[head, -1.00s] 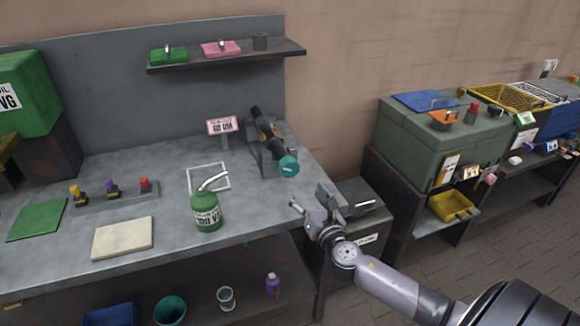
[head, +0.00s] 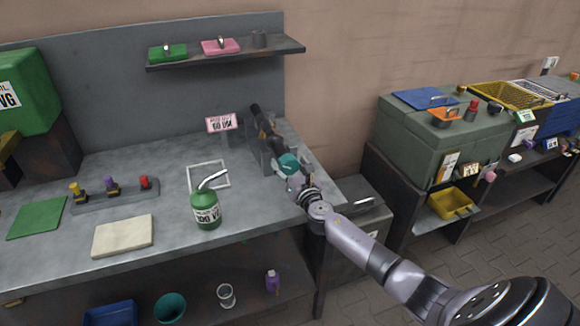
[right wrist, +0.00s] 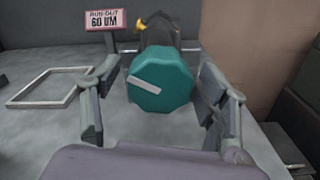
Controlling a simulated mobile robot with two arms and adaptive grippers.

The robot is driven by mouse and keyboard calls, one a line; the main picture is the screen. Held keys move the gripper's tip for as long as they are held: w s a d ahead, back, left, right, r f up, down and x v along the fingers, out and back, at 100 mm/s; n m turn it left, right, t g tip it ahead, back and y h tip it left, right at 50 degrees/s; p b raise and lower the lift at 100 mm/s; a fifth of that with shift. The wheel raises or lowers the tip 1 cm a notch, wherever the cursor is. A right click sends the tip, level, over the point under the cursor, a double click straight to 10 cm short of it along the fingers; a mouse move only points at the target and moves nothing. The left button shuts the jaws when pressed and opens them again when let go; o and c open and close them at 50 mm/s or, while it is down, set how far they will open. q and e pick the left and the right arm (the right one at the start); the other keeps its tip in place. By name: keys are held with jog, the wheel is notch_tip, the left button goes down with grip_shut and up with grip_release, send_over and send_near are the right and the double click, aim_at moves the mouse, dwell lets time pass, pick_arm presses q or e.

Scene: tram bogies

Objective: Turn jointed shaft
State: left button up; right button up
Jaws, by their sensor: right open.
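The jointed shaft (head: 263,128) is a dark shaft with yellow parts, held in a grey stand at the back right of the workbench. Its near end is a teal faceted knob (head: 287,164) with a white bar mark. In the right wrist view the knob (right wrist: 160,80) faces me, the white bar slightly tilted. My right gripper (right wrist: 158,103) is open, with one finger on each side of the knob and visible gaps. In the head view the right gripper (head: 296,181) is at the knob, its fingers partly hidden. My left gripper is out of view.
A pink-and-white sign (head: 221,123) stands left of the shaft. A white square frame (head: 208,189) and a green oil can (head: 205,211) are on the bench (head: 160,255). A grey cabinet (head: 345,255) stands beside the bench's right edge.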

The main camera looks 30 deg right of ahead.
jog(key=shift+c, duration=0.5)
jog(key=c, duration=1.1)
jog(key=shift+o, duration=0.2)
jog(key=shift+m, duration=0.4)
jog(key=shift+f+m+b, duration=0.1)
jog(key=shift+m+b, duration=0.45)
jog(key=shift+m, duration=0.35)
jog(key=m+b, duration=0.1)
jog(key=m, duration=0.1)
jog(key=shift+m, duration=0.4)
jog(key=m, duration=0.3)
jog(key=shift+d+b, duration=0.1)
jog(key=shift+b, duration=0.2)
jog(key=shift+m, duration=1.7)
